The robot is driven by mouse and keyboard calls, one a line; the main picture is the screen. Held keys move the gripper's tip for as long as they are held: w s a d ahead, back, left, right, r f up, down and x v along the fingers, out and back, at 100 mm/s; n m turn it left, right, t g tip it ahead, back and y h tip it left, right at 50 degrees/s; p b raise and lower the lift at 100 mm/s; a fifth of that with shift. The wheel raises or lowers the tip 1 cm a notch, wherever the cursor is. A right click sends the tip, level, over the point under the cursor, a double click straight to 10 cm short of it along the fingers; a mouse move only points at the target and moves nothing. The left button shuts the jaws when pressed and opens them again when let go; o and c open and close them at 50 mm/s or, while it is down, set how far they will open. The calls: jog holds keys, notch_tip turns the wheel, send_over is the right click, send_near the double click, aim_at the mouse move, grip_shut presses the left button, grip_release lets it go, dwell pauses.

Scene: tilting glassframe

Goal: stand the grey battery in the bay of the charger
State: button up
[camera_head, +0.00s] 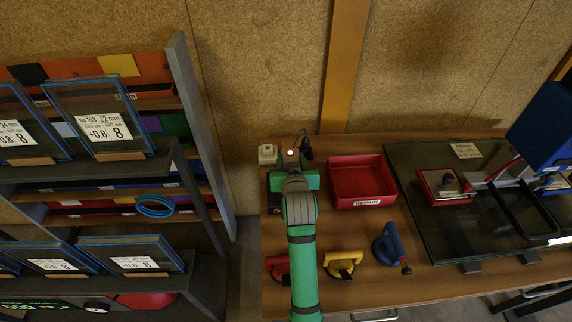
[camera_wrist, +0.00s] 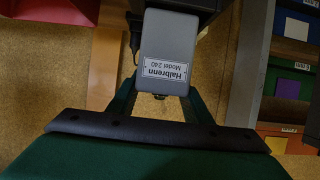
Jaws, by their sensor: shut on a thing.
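My gripper (camera_wrist: 163,88) is shut on the grey battery (camera_wrist: 166,50), a grey block with a white label that appears upside down in the wrist view. A green finger stands on each side of it. A dark body (camera_wrist: 195,5), likely the charger, shows at the top of the wrist view, partly behind the battery; I cannot tell whether they touch or whether the battery is in the bay.
A small pale box (camera_head: 267,154) stands left of the light. The red tray (camera_head: 361,182) is close on the right. Red, yellow (camera_head: 343,264) and blue (camera_head: 388,245) handled tools lie nearer. A glass sheet (camera_head: 460,225) fills the right; a shelf rack (camera_head: 205,130) stands left.

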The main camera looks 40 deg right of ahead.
jog(key=shift+w+f, duration=0.15)
jog(key=shift+f, duration=0.1)
jog(key=shift+w+a+f, duration=0.1)
jog(key=shift+w+f, duration=0.05)
jog(key=shift+f, duration=0.65)
jog(key=shift+w+a+f, duration=0.1)
jog(key=shift+f, duration=0.7)
jog(key=shift+d+f, duration=0.1)
jog(key=o, duration=1.6)
jog(key=shift+f, duration=0.15)
jog(key=shift+r, duration=0.2)
jog(key=v, duration=1.2)
jog(key=shift+s, duration=0.1)
